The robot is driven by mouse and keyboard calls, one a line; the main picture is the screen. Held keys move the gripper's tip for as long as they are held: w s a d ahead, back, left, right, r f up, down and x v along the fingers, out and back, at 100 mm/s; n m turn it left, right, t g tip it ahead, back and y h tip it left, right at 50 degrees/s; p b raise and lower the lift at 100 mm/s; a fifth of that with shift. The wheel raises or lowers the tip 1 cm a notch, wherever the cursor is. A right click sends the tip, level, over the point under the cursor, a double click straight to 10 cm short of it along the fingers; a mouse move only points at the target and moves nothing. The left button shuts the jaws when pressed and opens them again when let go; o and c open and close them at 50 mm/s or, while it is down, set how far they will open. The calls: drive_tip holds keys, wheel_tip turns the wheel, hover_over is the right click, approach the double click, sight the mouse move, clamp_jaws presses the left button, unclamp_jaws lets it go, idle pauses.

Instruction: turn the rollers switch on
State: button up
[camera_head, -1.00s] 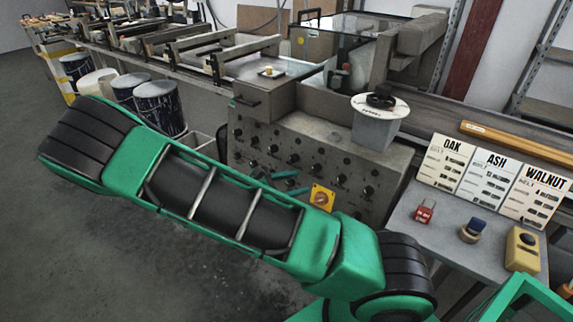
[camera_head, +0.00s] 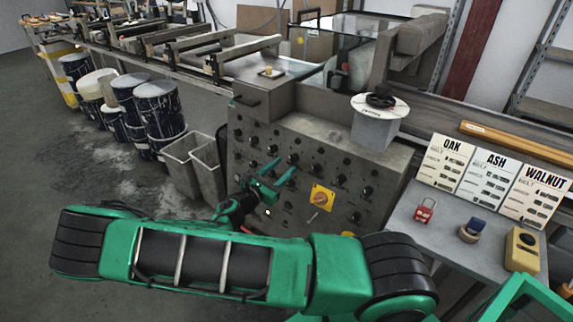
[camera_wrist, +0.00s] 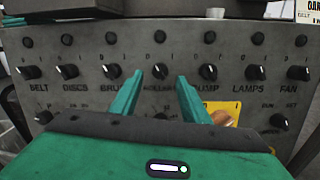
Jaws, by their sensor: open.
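The rollers switch (camera_wrist: 160,70) is a black rotary knob in the upper knob row of the grey control panel, between the brush knob (camera_wrist: 112,71) and the pump knob (camera_wrist: 208,72). Its label is partly hidden; the lamp (camera_wrist: 160,37) above it looks dark. I cannot tell clearly which way its pointer is turned. My gripper (camera_wrist: 159,78) is open, its green fingers pointing at the panel, with the rollers knob seen between the fingertips. In the head view my gripper (camera_head: 286,165) is close to the rollers knob (camera_head: 293,158); contact cannot be told.
A yellow plate with a rotary switch (camera_head: 322,197) is right of and below my gripper. Grey bins (camera_head: 205,165) stand left of the panel. A side table (camera_head: 410,225) with a red padlock (camera_head: 425,210) and label cards is at right.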

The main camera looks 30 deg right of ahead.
sight(291, 161)
drive_tip(key=shift+x, duration=2.05)
